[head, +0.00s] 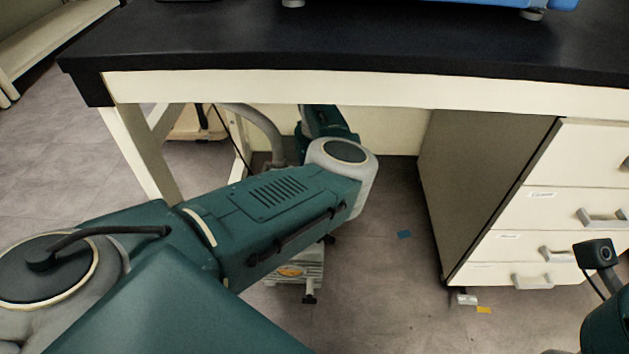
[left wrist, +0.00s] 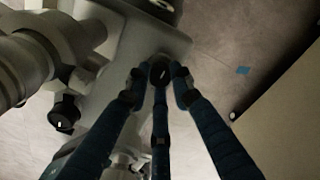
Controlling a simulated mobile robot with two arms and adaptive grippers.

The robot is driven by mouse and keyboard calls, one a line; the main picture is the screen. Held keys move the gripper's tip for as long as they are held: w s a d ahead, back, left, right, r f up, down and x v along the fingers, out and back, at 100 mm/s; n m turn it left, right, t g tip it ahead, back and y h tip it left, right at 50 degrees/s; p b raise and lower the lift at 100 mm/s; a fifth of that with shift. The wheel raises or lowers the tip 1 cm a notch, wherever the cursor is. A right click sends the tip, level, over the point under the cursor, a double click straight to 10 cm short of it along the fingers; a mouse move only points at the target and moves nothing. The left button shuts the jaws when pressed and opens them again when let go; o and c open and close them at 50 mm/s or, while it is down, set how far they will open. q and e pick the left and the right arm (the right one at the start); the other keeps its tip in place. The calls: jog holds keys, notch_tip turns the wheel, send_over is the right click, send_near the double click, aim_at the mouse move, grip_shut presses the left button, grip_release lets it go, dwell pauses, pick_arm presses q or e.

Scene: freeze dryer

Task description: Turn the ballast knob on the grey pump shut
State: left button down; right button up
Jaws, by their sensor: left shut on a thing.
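The grey pump (left wrist: 112,62) fills the upper left of the left wrist view. In the head view only its low front part (head: 300,272) shows below my left arm. A round black knob (left wrist: 160,72) with a small white mark sits near the pump's right end. My left gripper (left wrist: 160,76) has its dark blue fingers closed around this knob; the fingers partly cover it. A second black knob (left wrist: 65,115) with a white mark stands at the pump's left side, apart from the fingers. In the head view my arm hides the left gripper. My right gripper is out of view.
A bench with a black top (head: 330,45) spans above my left arm. A drawer cabinet (head: 480,190) stands to the right under it. A grey hose (head: 262,125) rises behind the arm. Blue (head: 404,234) and yellow (head: 484,310) scraps lie on the floor.

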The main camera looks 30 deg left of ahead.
pick_arm(q)
jog(key=c, duration=1.5)
grip_release()
jog(key=shift+r, duration=0.1)
notch_tip(320, 180, up, 7)
jog(key=shift+r, duration=0.15)
